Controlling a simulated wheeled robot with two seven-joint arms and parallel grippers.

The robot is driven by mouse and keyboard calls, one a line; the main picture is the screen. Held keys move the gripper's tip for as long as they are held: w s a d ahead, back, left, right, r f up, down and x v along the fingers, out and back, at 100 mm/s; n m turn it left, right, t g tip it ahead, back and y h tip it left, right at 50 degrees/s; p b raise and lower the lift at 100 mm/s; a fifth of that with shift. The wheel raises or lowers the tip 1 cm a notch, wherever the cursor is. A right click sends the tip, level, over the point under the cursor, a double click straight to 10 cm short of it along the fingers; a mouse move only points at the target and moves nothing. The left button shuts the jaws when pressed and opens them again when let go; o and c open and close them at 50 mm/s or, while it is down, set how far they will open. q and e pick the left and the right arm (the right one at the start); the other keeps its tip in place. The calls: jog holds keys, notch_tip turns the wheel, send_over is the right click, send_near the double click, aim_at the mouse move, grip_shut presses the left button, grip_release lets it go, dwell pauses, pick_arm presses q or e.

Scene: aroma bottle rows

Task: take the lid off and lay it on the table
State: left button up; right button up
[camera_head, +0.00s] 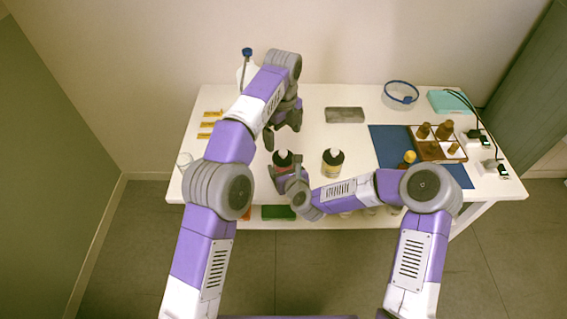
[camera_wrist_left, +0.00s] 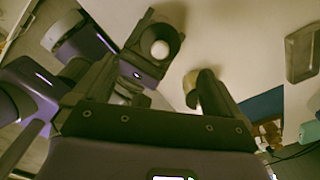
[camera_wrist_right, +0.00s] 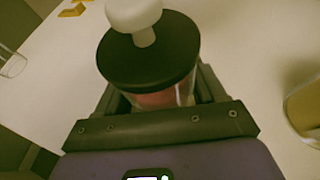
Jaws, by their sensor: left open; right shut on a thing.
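A jar with a black lid and a white knob (camera_head: 283,157) stands near the front of the table. My right gripper (camera_head: 287,172) is shut around the jar's body. In the right wrist view the black lid (camera_wrist_right: 148,62) sits on the reddish jar (camera_wrist_right: 165,98), with the white knob (camera_wrist_right: 135,14) on top. My left gripper (camera_head: 282,130) is open and empty, above and behind the jar. In the left wrist view the lid's white knob (camera_wrist_left: 160,49) shows beyond the gap between the left fingers (camera_wrist_left: 152,92).
A second jar (camera_head: 333,163) with yellowish contents stands to the right. A grey slab (camera_head: 345,115) lies behind it. A blue mat (camera_head: 387,142), a tray with brown bottles (camera_head: 428,155) and a blue-rimmed glass bowl (camera_head: 401,98) are at right. A glass (camera_head: 184,160) stands at left.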

aim_at(284, 153)
pick_arm(q)
jog(key=n, duration=0.3)
jog(key=shift+s+d+r+n+t, duration=0.1)
jog(key=shift+d+r+n+t, duration=0.2)
jog(key=shift+r+n, duration=0.1)
jog(key=n, duration=0.3)
jog(key=shift+s+d+r, duration=0.1)
jog(key=shift+d+r, duration=0.15)
jog(key=shift+r, duration=0.1)
jog(key=f+n, duration=0.3)
jog(key=n, duration=0.5)
jog(key=f+n+t, duration=0.1)
jog(key=f+n, duration=0.2)
jog(key=n, duration=0.5)
jog(key=a+f+n+t+y, duration=0.1)
jog(key=f+n, duration=0.2)
jog(key=n, duration=0.5)
jog(key=shift+f+n, duration=0.1)
jog(key=shift+n, duration=0.2)
